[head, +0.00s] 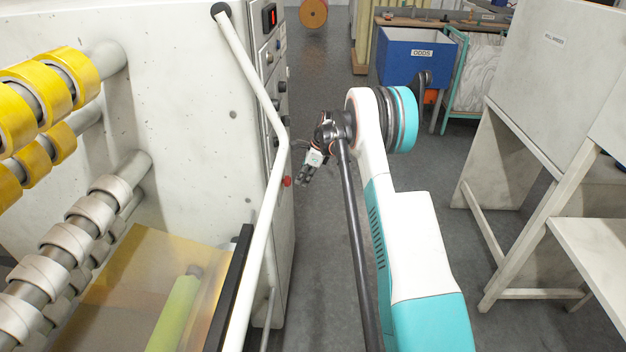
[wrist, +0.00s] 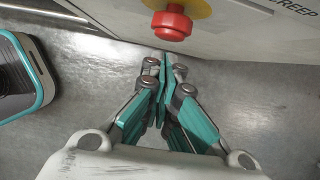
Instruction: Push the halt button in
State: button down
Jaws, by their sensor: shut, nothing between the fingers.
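The halt button is a red mushroom knob (wrist: 172,24) on a yellow round base at the top of the wrist view. It sits on the pale machine panel, and it also shows as a small red spot (head: 287,181) on the machine's side in the head view. My gripper (wrist: 165,58) is shut and empty, with teal and grey fingers. In the wrist picture its tips lie just below the button, and a gap shows between them. In the head view my gripper (head: 301,184) hangs to the right of the button. I cannot tell how far in the button is.
A white rail (head: 262,100) runs along the machine (head: 185,90) near the button. A blue bin (head: 408,58) stands at the back, and a white bench frame (head: 530,170) stands at the right. Grey floor (head: 320,260) is clear beside the machine.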

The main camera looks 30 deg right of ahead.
jog(key=shift+w+a, duration=0.25)
jog(key=shift+a, duration=0.05)
jog(key=shift+w+a, duration=0.55)
jog(key=shift+a, duration=0.3)
jog(key=s+d+r+p, duration=0.3)
jog(key=s+d+r, duration=0.1)
jog(key=d+r, duration=0.3)
notch_tip(320, 180, up, 2)
jog(key=shift+s+r, duration=0.15)
jog(key=shift+s, duration=0.15)
